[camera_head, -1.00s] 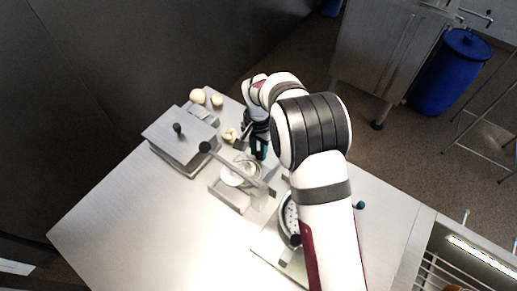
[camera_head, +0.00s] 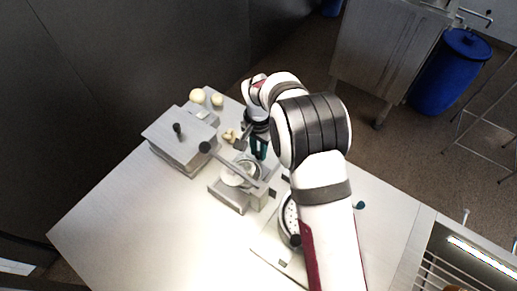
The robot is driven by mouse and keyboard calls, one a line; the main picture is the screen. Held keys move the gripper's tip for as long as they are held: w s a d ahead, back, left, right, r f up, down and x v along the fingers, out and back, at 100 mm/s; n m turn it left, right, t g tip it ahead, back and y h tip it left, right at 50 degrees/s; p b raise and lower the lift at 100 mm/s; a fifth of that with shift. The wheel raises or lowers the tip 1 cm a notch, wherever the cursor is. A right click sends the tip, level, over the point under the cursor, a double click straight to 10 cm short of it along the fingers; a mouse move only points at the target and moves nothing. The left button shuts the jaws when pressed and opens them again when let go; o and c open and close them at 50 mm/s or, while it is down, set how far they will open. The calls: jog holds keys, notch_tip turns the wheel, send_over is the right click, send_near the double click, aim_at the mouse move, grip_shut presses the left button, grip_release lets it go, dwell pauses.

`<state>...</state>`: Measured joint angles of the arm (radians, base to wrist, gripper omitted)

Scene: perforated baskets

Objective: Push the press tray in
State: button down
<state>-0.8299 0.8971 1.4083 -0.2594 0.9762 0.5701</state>
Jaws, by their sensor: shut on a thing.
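The press (camera_head: 228,197) stands near the middle of the metal table, with a grey frame and a long lever ending in a black knob (camera_head: 204,147). A round whitish part (camera_head: 240,173) sits within its frame; I cannot tell clearly where the tray's edges lie. My gripper (camera_head: 259,153), with dark teal fingers, is at the far side of the press. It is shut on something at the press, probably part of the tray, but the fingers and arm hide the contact.
A lidded metal box (camera_head: 180,145) with a black knob stands left of the press. Pale round dough-like balls (camera_head: 198,97) lie behind it, with small pieces (camera_head: 229,135) near my gripper. A perforated round basket (camera_head: 290,222) is partly behind my arm. The table's front left (camera_head: 130,220) is clear.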

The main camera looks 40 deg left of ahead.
aim_at(248, 162)
dwell(0.3)
jog(key=shift+s, duration=2.4)
jog(key=c, duration=0.7)
grip_release()
jog(key=shift+r, duration=0.1)
notch_tip(248, 162, up, 16)
jog(key=shift+f, duration=0.15)
